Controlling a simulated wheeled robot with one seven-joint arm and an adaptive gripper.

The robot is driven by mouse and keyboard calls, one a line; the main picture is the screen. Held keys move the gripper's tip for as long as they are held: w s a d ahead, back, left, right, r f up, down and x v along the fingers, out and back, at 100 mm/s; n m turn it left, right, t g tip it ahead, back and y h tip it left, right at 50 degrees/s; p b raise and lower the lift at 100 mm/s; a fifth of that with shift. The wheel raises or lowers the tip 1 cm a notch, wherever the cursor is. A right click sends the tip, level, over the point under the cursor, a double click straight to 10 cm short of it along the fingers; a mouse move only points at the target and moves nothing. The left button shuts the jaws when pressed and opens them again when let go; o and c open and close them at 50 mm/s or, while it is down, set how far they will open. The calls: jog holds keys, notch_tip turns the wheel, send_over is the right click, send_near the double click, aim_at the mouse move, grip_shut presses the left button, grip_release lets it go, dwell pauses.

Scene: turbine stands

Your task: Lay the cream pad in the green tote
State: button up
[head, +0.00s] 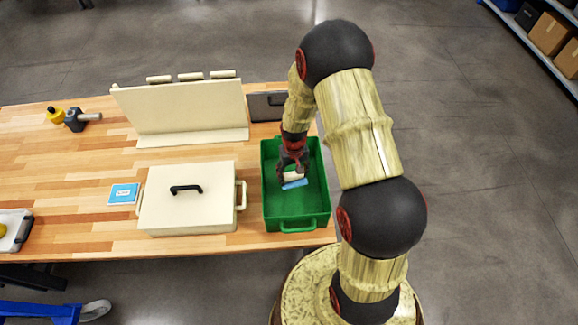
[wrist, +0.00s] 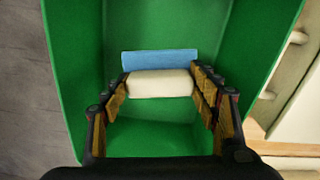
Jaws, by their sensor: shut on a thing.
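The green tote (head: 312,207) stands at the right end of the wooden table. My gripper (head: 292,176) reaches down inside it. The cream pad (wrist: 160,84) lies between my two fingers in the wrist view, and my gripper (wrist: 160,90) is shut on its two ends. The pad also shows small in the head view (head: 293,176), partly covered by my fingers. A blue item (wrist: 160,62) is in the tote just beyond the pad, close to it; it also shows in the head view (head: 295,184). I cannot tell whether the pad touches the tote floor.
A cream lidded box (head: 190,212) with a black handle stands left of the tote. A blue card (head: 123,194) lies left of the box. A cream upright panel (head: 185,112) and a grey case (head: 266,106) stand behind.

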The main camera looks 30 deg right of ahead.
jog(key=shift+f+b, duration=2.65)
jog(key=shift+f, duration=1.5)
jog(key=shift+f+b, duration=0.3)
jog(key=o, duration=1.2)
jog(key=shift+o, duration=0.7)
jog(key=shift+r, duration=0.15)
jog(key=shift+r+p, duration=2)
jog(key=shift+r, duration=1.4)
